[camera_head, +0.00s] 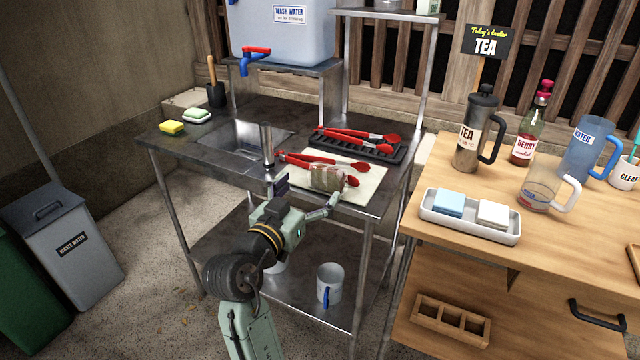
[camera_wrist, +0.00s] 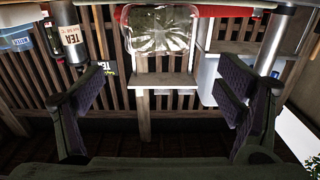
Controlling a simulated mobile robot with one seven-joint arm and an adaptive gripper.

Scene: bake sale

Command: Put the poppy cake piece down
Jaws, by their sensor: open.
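A piece in clear wrapping (camera_head: 328,178), probably the poppy cake piece, appears to rest on the pale mat (camera_head: 368,191) on the steel counter. Its lettering is unreadable. In the wrist view the wrapped piece (camera_wrist: 160,28) shows at the top, beyond and between the fingers. My gripper (camera_head: 308,196) is open at the near side of the piece, one finger left and one right. The wrist view also shows my gripper (camera_wrist: 165,100) with its fingers wide apart and nothing between the pads. Whether a finger touches the wrapping cannot be told.
Red-handled tongs (camera_head: 308,160) lie on the mat behind the piece. More tongs (camera_head: 350,134) lie on a black rack (camera_head: 385,153). A tap (camera_head: 267,145) and sink (camera_head: 238,146) are left. A mug (camera_head: 329,284) sits below.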

